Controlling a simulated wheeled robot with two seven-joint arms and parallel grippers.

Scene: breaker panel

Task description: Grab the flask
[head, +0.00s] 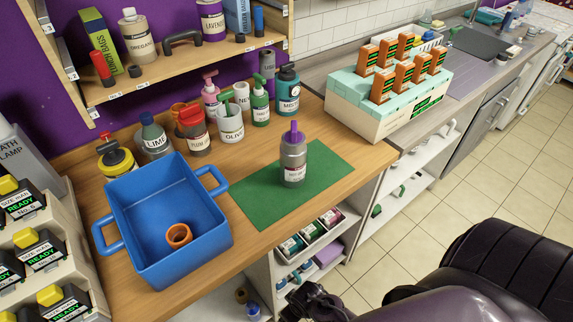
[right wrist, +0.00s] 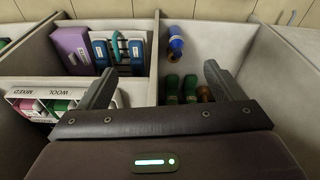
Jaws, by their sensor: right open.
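A grey flask (head: 293,162) with a purple top and a pale label stands upright on a green mat (head: 325,170) on the wooden counter. My right gripper (head: 312,303) is low at the bottom edge of the head view, in front of the counter and below the flask, apart from it. In the right wrist view my right gripper (right wrist: 160,82) is open, with nothing between its fingers, and faces the shelves under the counter. The flask does not show in that view. My left gripper is not in view.
A blue tub (head: 205,245) with an orange ring inside stands left of the mat. Several labelled bottles stand behind, including a white one (head: 230,122). A pale green-topped rack (head: 352,92) with orange blocks is at right. Shelf dividers (right wrist: 153,65) lie before the right gripper.

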